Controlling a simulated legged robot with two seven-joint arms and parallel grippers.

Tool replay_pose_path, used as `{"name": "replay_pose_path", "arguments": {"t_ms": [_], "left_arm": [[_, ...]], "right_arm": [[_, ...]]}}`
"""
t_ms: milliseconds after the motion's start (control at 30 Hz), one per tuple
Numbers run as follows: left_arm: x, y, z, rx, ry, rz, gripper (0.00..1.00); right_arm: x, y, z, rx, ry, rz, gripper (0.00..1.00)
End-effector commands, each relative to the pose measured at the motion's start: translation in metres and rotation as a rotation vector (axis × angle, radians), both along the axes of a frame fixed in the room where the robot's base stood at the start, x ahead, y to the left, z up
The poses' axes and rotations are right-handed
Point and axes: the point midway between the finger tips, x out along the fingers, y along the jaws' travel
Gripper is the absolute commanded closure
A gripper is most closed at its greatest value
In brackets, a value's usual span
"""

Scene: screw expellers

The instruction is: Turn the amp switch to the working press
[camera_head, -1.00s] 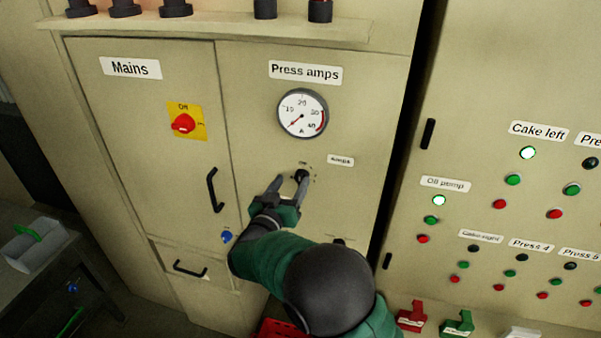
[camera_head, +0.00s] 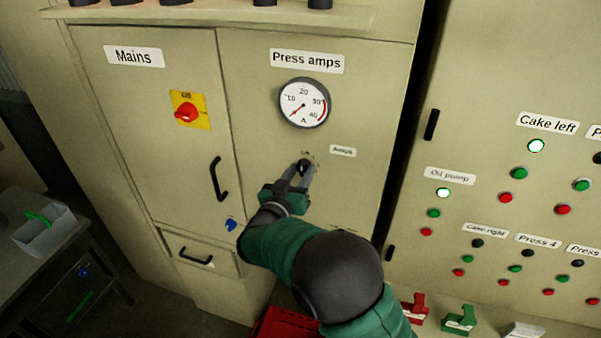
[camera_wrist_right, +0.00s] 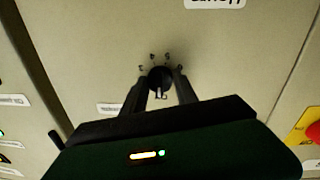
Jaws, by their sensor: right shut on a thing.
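The amp switch (camera_head: 304,165) is a small black rotary knob on the cabinet door, below the Press amps gauge (camera_head: 304,103) and beside the Amps label (camera_head: 343,151). My right gripper (camera_head: 300,172) is shut on the knob, one finger on each side. In the right wrist view the knob (camera_wrist_right: 160,78) sits between the fingertips of the gripper (camera_wrist_right: 160,88), with small position marks around it that are too small to read surely. The gauge needle points low left. My left gripper is not in view.
The red Mains switch (camera_head: 187,113) on its yellow plate and a black door handle (camera_head: 217,180) are to the left. The button panel (camera_head: 480,205) is to the right. A red crate (camera_head: 283,325) stands below my right arm.

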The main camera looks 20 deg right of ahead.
Motion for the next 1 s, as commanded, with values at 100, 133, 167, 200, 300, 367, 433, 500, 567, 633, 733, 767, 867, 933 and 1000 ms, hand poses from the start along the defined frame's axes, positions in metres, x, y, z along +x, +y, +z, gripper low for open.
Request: {"name": "replay_pose_path", "arguments": {"t_ms": [100, 133, 167, 200, 300, 367, 433, 500, 567, 633, 733, 767, 867, 933, 1000], "left_arm": [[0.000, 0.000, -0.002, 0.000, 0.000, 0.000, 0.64], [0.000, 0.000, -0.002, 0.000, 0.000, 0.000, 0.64], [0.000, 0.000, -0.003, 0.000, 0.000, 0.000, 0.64], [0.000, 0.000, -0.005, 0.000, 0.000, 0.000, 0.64], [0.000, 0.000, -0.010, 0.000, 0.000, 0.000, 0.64], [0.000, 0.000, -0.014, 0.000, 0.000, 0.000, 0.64], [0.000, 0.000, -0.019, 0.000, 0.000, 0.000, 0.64], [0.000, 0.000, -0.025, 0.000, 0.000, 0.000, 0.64], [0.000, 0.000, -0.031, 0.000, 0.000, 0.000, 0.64], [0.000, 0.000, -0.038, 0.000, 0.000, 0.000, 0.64], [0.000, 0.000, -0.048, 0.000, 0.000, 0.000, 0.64], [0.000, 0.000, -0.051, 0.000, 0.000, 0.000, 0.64], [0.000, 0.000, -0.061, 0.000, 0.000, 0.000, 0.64], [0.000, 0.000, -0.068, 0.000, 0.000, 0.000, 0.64], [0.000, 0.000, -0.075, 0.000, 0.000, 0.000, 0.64]], "right_arm": [[0.000, 0.000, 0.000, 0.008, -0.006, -0.001, 1.00], [0.000, 0.000, 0.000, 0.012, -0.009, -0.001, 1.00], [0.000, 0.000, 0.000, 0.017, -0.012, -0.001, 1.00], [0.000, 0.000, -0.001, 0.026, -0.019, -0.001, 1.00], [0.000, 0.000, -0.001, 0.058, -0.041, -0.001, 1.00], [0.000, 0.000, -0.002, 0.085, -0.059, -0.001, 1.00], [-0.001, 0.000, -0.002, 0.122, -0.086, -0.001, 1.00], [-0.001, 0.000, -0.002, 0.166, -0.115, -0.001, 1.00], [-0.001, 0.000, -0.003, 0.209, -0.144, -0.001, 1.00], [-0.001, -0.001, -0.003, 0.261, -0.180, -0.002, 1.00], [-0.001, -0.001, -0.003, 0.341, -0.233, -0.002, 1.00], [-0.001, 0.000, -0.003, 0.365, -0.250, -0.001, 1.00], [-0.001, -0.001, -0.003, 0.442, -0.303, -0.003, 1.00], [-0.001, -0.001, -0.003, 0.499, -0.338, -0.003, 1.00], [-0.002, -0.001, -0.003, 0.554, -0.376, -0.003, 1.00]]}}
